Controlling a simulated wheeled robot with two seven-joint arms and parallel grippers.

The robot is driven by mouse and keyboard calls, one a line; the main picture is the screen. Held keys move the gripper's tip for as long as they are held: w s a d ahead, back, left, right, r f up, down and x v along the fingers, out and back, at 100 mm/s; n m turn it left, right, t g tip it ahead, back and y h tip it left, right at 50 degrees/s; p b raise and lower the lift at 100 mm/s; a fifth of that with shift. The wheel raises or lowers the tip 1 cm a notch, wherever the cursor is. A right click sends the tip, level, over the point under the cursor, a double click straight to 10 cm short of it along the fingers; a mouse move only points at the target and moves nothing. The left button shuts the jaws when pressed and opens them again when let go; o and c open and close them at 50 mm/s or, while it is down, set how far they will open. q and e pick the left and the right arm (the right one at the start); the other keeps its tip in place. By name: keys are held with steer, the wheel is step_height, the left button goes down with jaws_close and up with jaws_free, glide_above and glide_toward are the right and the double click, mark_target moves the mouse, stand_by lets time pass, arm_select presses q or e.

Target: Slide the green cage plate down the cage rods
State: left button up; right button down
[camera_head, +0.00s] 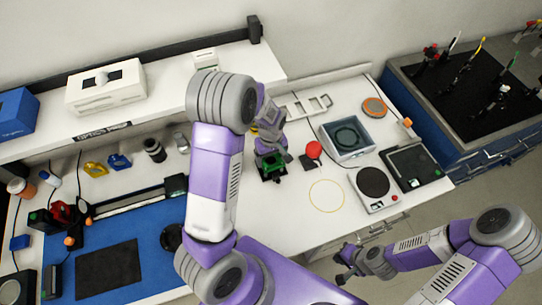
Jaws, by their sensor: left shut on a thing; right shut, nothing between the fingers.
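The green cage plate (273,164) is above the white bench just right of the blue mat. My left gripper (268,154) reaches down to it from above and is shut on it. The cage rods are too small or too hidden to make out; a dark base shows under the plate. I cannot tell how far the plate is along any rods. My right gripper (343,274) is shut and empty, in front of the bench's front edge and away from the plate.
A red round disc (314,150) stands close right of the plate. A blue mat (140,245) lies left.

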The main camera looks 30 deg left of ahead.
arm_select(q)
steer(key=shift+f+b, duration=0.75)
steer(key=shift+f, duration=0.3)
steer(key=o, duration=1)
steer(key=shift+o, duration=0.2)
steer(key=shift+r, duration=0.1)
step_height(320, 180, up, 7)
steer(key=shift+r+p, duration=0.2)
steer(key=shift+p, duration=0.15)
